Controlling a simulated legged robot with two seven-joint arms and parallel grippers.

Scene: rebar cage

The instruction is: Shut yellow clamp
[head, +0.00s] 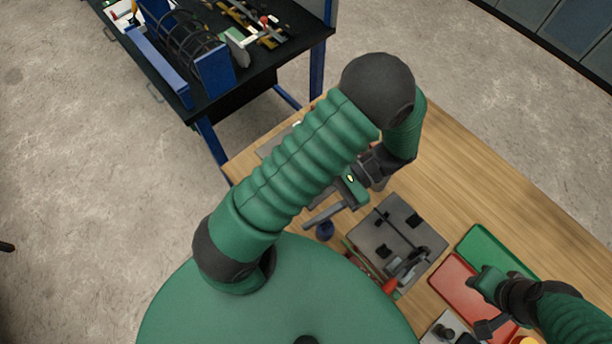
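No clamp that I can clearly call yellow shows. A small yellow-orange piece (525,340) is cut off by the bottom edge at the lower right; I cannot tell what it belongs to. A metal clamp with a red handle (390,287) is on the grey plate (375,240) on the wooden table. My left gripper (325,214) hangs at the plate's upper left side, partly behind its own arm; its finger gap is unclear. My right gripper (488,325) is over the red tray at the lower right; its opening is also unclear.
A red tray (450,283) and a green tray (490,247) lie side by side right of the plate. A grey block (440,330) is at the bottom. The wooden table (480,190) is clear at the upper right. A dark workbench (262,72) with tools stands behind.

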